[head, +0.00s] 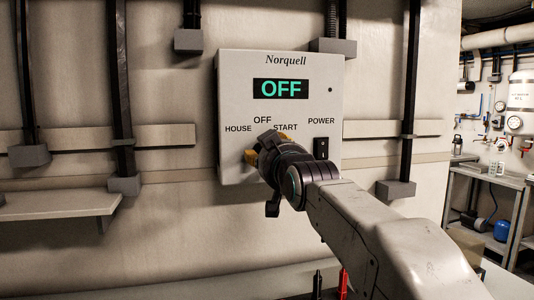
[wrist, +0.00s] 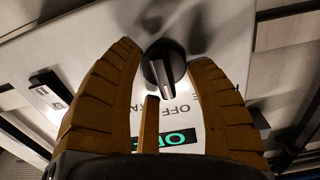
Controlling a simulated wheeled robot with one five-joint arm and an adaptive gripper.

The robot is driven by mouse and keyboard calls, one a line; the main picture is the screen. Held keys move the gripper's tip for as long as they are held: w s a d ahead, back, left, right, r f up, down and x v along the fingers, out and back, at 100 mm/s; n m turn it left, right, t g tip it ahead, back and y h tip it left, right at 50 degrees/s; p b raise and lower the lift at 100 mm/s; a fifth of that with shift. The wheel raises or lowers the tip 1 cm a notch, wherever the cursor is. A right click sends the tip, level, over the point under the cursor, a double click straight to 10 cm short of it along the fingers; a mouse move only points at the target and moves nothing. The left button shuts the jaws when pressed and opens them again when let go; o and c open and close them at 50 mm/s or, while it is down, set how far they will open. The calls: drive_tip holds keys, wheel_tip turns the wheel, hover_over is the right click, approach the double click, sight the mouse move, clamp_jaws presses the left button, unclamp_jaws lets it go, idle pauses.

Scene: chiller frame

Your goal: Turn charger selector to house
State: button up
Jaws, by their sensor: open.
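The Norquell charger box (head: 232,75) is a pale panel on the wall. Its display (head: 281,88) reads OFF. Printed labels HOUSE, OFF and START sit above the selector, with HOUSE at the left. The selector (wrist: 163,68) is a round black knob with a raised grip bar. In the wrist view, where the lettering is upside down, the bar's lower end points towards the printed OFF. My gripper (head: 262,152) hides the selector in the head view. In the wrist view my gripper (wrist: 163,50) is open, its yellow-brown fingers either side of the knob with gaps visible.
A black power switch (head: 321,148) is at the box's lower right; it also shows in the wrist view (wrist: 48,101). Conduits and a shelf (head: 60,206) are at left. Red (head: 343,280) and black (head: 317,284) items stand below. A workbench (head: 490,176) is at right.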

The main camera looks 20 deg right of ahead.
drive_tip(key=shift+o, duration=0.3)
clamp_jaws()
drive_tip(key=shift+n+b, duration=0.3)
drive_tip(key=shift+b, duration=0.05)
drive_tip(key=n, duration=0.2)
drive_tip(key=n+b, duration=0.1)
drive_tip(key=n, duration=0.2)
drive_tip(key=n+b, duration=0.1)
drive_tip(key=n, duration=0.2)
drive_tip(key=shift+a+r, duration=0.1)
drive_tip(key=shift+r, duration=0.15)
drive_tip(key=shift+n, duration=0.3)
drive_tip(key=shift+s, duration=0.1)
drive_tip(key=shift+c, duration=0.3)
unclamp_jaws()
